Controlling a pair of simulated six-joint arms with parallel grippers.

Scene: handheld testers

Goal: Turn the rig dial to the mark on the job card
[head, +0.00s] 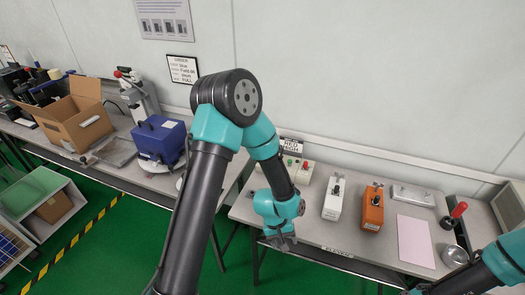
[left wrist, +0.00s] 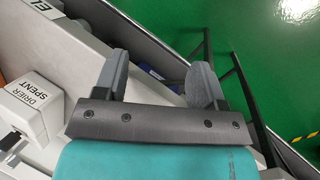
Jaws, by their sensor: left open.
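My left gripper (head: 282,240) is at the front edge of the bench, left of the white tester. In the left wrist view its two grey fingers (left wrist: 158,85) stand wide apart with nothing between them. A white handheld tester (head: 333,198) and an orange one (head: 372,208) stand on the bench, each with a dark knob-like part on top. A pale control box (head: 297,170) with red and green buttons stands behind my left wrist, partly hidden. A framed wall card (head: 183,69) has print too small to read fully. I cannot tell which item is the rig dial. My right gripper is out of view.
A blue machine (head: 158,138) and cardboard box (head: 78,115) fill the left bench.

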